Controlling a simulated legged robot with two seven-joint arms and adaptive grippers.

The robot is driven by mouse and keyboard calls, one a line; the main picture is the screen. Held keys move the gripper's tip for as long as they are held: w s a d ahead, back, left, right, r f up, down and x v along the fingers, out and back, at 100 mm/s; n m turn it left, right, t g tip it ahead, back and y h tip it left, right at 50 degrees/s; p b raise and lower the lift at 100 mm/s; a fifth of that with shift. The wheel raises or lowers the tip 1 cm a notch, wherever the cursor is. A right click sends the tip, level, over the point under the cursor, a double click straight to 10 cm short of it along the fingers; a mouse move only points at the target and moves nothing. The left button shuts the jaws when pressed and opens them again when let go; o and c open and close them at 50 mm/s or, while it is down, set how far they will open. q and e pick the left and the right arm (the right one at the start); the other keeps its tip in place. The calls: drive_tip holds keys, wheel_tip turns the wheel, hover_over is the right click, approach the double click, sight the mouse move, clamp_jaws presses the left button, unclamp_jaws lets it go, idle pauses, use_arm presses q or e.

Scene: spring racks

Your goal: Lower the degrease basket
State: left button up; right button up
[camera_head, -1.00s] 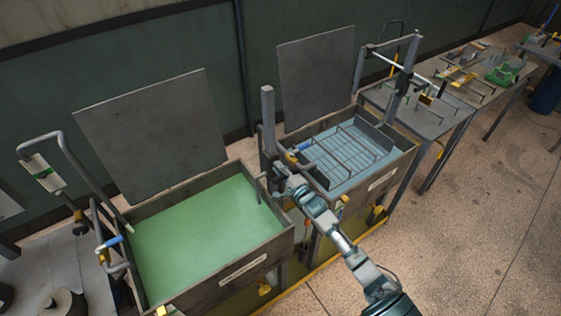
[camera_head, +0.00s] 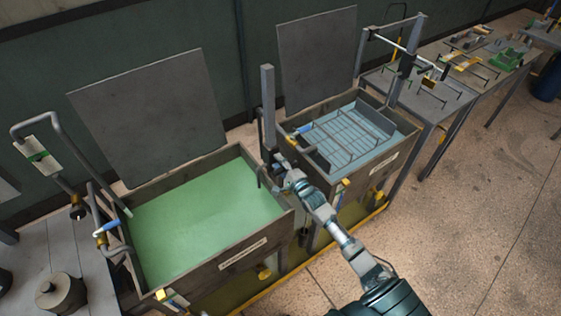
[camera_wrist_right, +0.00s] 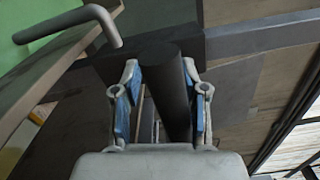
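A wire basket (camera_head: 350,139) sits in the right-hand tank (camera_head: 378,165), which holds pale blue liquid. An upright grey post (camera_head: 268,105) stands at this tank's left end, between the two tanks. A short blue handle (camera_head: 302,129) shows near the basket's left end. My right gripper (camera_head: 277,160) is low beside the post. In the right wrist view its fingers (camera_wrist_right: 165,105) are apart, with a dark round bar (camera_wrist_right: 165,75) between them. A gap shows left of the bar; I cannot tell whether the right pad touches it. My left gripper is out of view.
A left-hand tank (camera_head: 284,232) with green liquid stands beside the right one, with a bent pipe handle (camera_head: 72,150) at its left end. Raised grey lids (camera_head: 150,115) stand behind. Tables with fixtures (camera_head: 425,95) are at the back right. The floor at right is clear.

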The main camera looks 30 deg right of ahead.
drive_tip(key=shift+r, duration=0.15)
drive_tip(key=s+d, duration=0.1)
drive_tip(key=s, duration=1)
drive_tip(key=shift+s, duration=0.35)
